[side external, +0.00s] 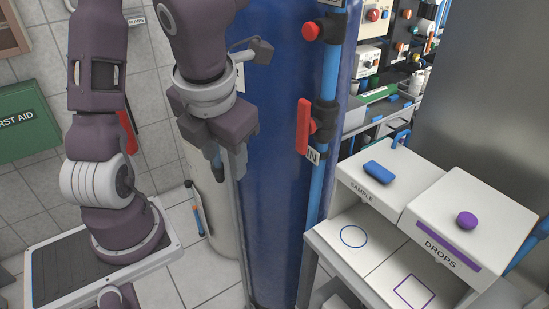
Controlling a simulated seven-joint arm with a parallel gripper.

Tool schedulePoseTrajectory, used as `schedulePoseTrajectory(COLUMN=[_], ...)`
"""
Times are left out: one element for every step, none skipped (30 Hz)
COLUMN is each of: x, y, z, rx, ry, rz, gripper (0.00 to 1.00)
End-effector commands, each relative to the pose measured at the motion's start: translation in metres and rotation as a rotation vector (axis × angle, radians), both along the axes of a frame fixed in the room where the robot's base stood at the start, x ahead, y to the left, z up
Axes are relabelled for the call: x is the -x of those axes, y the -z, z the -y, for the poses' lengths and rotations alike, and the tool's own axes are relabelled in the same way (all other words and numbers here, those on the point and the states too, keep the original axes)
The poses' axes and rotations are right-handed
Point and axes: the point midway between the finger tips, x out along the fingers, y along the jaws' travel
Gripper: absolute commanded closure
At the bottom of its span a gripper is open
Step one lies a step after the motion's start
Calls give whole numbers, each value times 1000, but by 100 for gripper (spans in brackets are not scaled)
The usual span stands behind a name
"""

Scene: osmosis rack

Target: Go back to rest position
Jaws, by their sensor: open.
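My gripper (226,166) hangs in front of the tall blue tank (275,130), pointing down. Its fingers are apart and nothing shows between them. It is clear of the white station at the right. My arm bends down from the top of the picture, and its base stands on a grey platform at the lower left.
A blue pipe with a red lever valve (303,126) and a red knob (311,31) runs right of my gripper. The white station holds a SAMPLE box (357,192) with a blue handle (379,172) and a DROPS box (497,221) with a purple knob (466,219). A green first aid box (28,123) hangs left.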

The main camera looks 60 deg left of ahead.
Motion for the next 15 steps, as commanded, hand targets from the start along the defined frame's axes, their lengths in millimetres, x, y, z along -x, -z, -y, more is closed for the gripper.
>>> schedulePoseTrajectory(x=[11, 18, 25, 30, 35, 40, 43, 45, 46, 46, 45, 43, 42, 40, 37], y=[12, 19, 25, 28, 30, 31, 31, 31, 29, 26, 23, 18, 13, 8, 0], z=[-4, -7, -12, -16, -19, -22, -24, -25, -26, -26, -26, -25, -23, -22, -21], rx=[-85, -121, -160, -180, -188, -183, -163, -131, -66, 2, 81, 204, 303, 406, 537], ry=[-159, -280, -449, -581, -715, -899, -1039, -1179, -1368, -1509, -1650, -1830, -1956, -2076, -2216], rz=[3, 17, 54, 95, 143, 220, 284, 348, 433, 495, 548, 603, 628, 641, 636], gripper=[55, 55, 55, 55, 55, 55, 55, 55, 55, 55, 55, 55, 55, 55, 55])
